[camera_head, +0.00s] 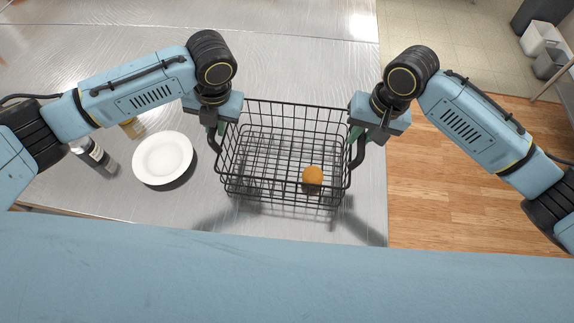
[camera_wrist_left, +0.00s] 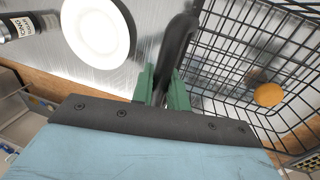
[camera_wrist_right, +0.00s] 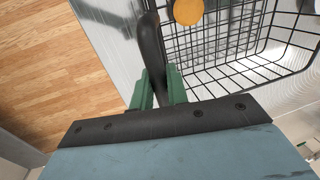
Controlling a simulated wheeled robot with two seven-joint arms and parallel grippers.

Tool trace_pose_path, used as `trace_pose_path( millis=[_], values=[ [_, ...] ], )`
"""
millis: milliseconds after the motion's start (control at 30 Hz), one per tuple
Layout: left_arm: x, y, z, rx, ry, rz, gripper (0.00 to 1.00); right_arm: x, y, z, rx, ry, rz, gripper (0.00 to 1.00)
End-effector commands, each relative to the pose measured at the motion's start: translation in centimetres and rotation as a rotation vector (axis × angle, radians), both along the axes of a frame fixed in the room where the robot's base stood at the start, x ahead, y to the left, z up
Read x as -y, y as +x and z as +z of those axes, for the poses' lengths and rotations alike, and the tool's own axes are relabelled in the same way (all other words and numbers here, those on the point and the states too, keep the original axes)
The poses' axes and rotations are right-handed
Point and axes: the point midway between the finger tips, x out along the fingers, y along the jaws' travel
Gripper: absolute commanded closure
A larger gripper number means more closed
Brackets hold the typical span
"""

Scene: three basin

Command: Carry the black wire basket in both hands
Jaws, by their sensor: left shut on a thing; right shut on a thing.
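The black wire basket (camera_head: 270,143) is between my two grippers in the head view, over the right part of the metal table, and its shadow shows on the surface below it. An orange ball-shaped fruit (camera_head: 313,175) lies inside it, near the front right corner. My left gripper (camera_head: 214,128) is shut on the basket's left handle, which passes between the green fingers in the left wrist view (camera_wrist_left: 168,85). My right gripper (camera_head: 360,134) is shut on the right handle, also seen in the right wrist view (camera_wrist_right: 158,88). The basket looks about level.
A white plate (camera_head: 162,158) stands on the metal table (camera_head: 300,70) left of the basket. A dark bottle with a label (camera_head: 95,155) and a small brown-yellow item (camera_head: 132,128) are further left. The table's right edge is close to my right gripper, with wooden floor (camera_head: 440,190) beyond.

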Motion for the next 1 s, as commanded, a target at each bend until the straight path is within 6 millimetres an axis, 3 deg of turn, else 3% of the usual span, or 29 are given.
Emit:
trace_pose_path(
  millis=[233, 267, 400, 767, 1000],
  values=[
    [0.0, 0.0, -1.5, 0.001, 0.001, 0.001, 1.00, 0.0, 0.0, -1.5, 0.001, 0.000, -0.001, 1.00],
    [-0.1, 0.0, -1.4, -0.001, 0.001, 0.001, 0.82, 0.1, 0.0, -1.4, 0.000, -0.001, -0.001, 0.82],
    [0.0, 0.0, -1.2, 0.000, 0.001, 0.000, 0.63, 0.0, 0.0, -1.2, 0.000, -0.001, -0.001, 0.63],
    [0.1, 0.0, -0.8, 0.001, 0.000, 0.000, 0.62, 0.0, 0.0, -1.2, 0.000, 0.000, 0.000, 0.62],
    [0.9, 0.1, 3.2, 0.006, -0.002, -0.002, 0.62, 0.0, 0.0, -1.2, 0.000, 0.000, 0.000, 0.62]
  ],
)
